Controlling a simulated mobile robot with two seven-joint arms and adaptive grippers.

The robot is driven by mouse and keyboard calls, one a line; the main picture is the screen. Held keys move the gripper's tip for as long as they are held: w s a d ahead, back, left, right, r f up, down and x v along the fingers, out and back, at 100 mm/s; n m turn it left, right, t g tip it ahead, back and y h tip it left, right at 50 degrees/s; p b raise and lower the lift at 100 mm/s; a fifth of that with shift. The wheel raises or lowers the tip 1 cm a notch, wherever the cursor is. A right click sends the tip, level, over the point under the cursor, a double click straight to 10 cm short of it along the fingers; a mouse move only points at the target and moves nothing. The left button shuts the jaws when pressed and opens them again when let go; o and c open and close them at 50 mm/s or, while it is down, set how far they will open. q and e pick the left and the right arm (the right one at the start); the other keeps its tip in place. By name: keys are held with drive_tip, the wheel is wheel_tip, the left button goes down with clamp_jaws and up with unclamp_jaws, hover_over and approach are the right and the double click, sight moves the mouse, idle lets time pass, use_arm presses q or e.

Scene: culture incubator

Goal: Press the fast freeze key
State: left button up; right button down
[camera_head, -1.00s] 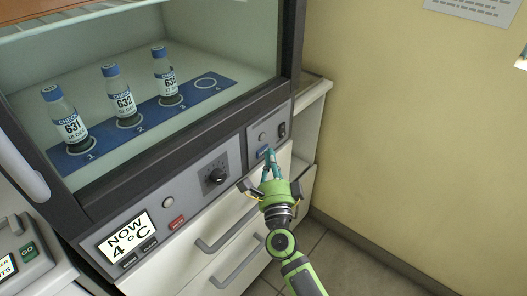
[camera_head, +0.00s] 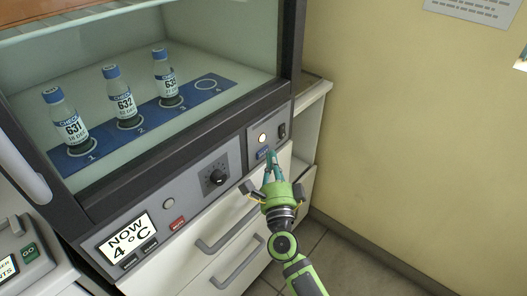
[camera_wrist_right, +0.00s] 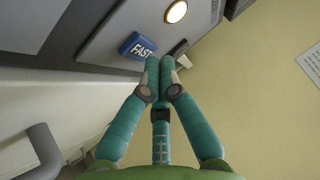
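The fast freeze key is a blue key marked FAST (camera_wrist_right: 137,45), on the grey front panel below the cabinet window. In the head view the key (camera_head: 263,154) is partly hidden by my fingers. The round lamp (camera_head: 262,138) above it glows; it also shows lit in the right wrist view (camera_wrist_right: 176,11). My right gripper (camera_head: 270,156) is shut and empty, its fingertips close to the key. In the right wrist view the fingertips (camera_wrist_right: 160,62) are just right of the key; whether they touch the panel I cannot tell. My left gripper is not in view.
The panel also holds a black switch (camera_head: 282,130), a dial (camera_head: 216,177), a red key (camera_head: 177,223) and a display reading NOW 4 °C (camera_head: 128,240). Bottles stand behind the glass, including bottle 632 (camera_head: 122,103). Drawer handles (camera_head: 232,232) stick out below. A wall (camera_head: 420,130) is at right.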

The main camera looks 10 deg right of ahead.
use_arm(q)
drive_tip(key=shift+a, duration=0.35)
use_arm(e)
drive_tip(key=shift+s+d, duration=0.15)
drive_tip(key=shift+s, duration=0.05)
use_arm(q)
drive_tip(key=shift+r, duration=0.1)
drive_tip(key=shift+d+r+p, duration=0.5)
drive_tip(key=shift+p, duration=0.05)
use_arm(e)
drive_tip(key=s+d, duration=0.1)
drive_tip(key=s, duration=0.1)
drive_tip(key=s+d, duration=0.2)
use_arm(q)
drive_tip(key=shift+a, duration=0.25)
